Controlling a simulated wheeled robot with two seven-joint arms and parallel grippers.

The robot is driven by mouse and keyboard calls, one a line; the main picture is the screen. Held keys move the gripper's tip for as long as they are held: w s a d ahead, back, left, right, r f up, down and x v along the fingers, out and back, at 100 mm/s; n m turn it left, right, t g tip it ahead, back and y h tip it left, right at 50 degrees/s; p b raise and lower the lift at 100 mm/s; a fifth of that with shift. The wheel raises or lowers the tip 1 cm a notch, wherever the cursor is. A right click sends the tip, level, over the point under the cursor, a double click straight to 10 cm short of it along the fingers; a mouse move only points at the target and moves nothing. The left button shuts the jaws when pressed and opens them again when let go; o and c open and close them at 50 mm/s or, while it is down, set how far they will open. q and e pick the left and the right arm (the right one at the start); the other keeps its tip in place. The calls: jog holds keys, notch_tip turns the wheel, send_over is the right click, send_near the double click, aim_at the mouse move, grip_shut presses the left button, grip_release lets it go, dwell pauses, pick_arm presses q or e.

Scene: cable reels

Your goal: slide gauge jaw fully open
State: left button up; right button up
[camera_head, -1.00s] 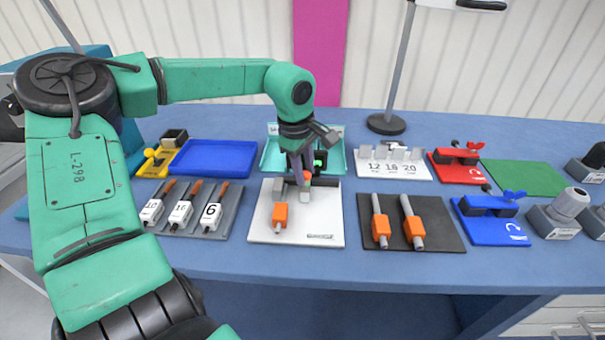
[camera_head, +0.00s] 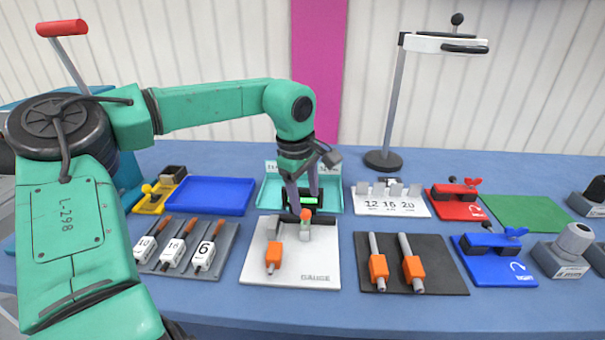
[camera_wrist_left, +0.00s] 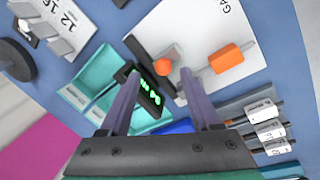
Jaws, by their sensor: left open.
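The white gauge board (camera_head: 318,262) lies at the middle of the table. It carries a grey fixed block (camera_head: 273,227), a grey sliding jaw (camera_head: 304,231) with an orange-red knob (camera_head: 305,215), and a dark digital readout (camera_head: 310,199) with green digits. My left gripper (camera_head: 303,203) points down over the knob, open. In the left wrist view, the knob (camera_wrist_left: 162,66) shows between the spread fingers (camera_wrist_left: 160,75), with no clear contact. The digits on the readout (camera_wrist_left: 150,90) are too small to read. My right gripper is out of view.
An orange-handled piece (camera_head: 273,257) lies on the board's front left. A rack of numbered tools (camera_head: 190,250) is at left, a dark tray (camera_head: 432,275) with two orange-collared rods at right. A teal tray (camera_head: 270,190) stands behind, with a blue tray (camera_head: 210,193) to its left.

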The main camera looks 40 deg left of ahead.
pick_arm(q)
notch_tip(320, 180, up, 10)
jog(key=s, duration=0.2)
jog(key=shift+d, duration=0.15)
jog(key=shift+r, duration=0.2)
